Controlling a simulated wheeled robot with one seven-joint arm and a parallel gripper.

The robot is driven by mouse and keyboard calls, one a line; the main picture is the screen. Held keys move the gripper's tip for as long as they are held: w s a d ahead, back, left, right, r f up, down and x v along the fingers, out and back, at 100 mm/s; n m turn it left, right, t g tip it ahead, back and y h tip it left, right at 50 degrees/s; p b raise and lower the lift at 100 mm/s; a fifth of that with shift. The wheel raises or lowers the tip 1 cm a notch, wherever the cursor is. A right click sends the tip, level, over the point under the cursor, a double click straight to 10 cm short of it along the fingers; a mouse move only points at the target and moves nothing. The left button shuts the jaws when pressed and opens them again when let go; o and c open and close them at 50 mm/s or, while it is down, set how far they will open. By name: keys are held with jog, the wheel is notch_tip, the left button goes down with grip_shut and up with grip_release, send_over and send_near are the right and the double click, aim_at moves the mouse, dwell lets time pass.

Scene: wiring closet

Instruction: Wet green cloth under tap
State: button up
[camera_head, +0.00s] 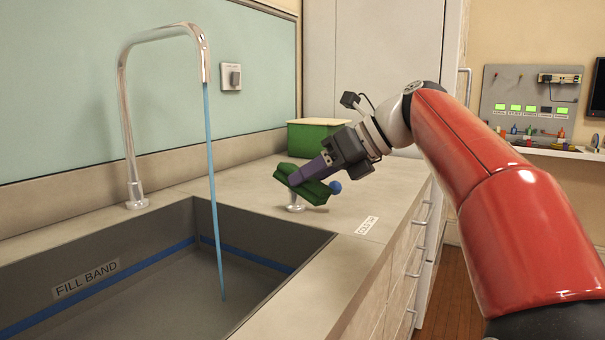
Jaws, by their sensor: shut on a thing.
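The green cloth (314,193) is folded and held in my gripper (297,179), just above the counter to the right of the sink. My gripper is shut on the cloth, with its purple fingers pointing down and left. The tap (126,110) is a tall chrome spout at the left. A thin blue stream of water (213,170) falls from it into the sink (150,290). The cloth is well to the right of the stream, apart from it.
A short metal post (295,204) stands below the cloth; a blue ball (335,187) shows beside it, their link hidden. A green box (318,138) with a yellow lid stands behind. A label (367,225) lies near the counter's front edge. A blue band (150,261) marks the sink wall.

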jog(key=a, duration=0.1)
jog(key=a+f+b, duration=0.1)
jog(key=a, duration=0.1)
jog(key=shift+s+a, duration=0.15)
jog(key=a+f+b, duration=0.1)
jog(key=a, duration=0.9)
jog(key=shift+s+f+b, duration=0.3)
jog(key=shift+s+f, duration=0.05)
jog(key=shift+d, duration=0.15)
jog(key=d+p, duration=0.2)
jog(key=d, duration=0.5)
jog(key=shift+w+d, duration=0.3)
jog(key=shift+d, duration=0.1)
dwell(0.7)
dwell(0.7)
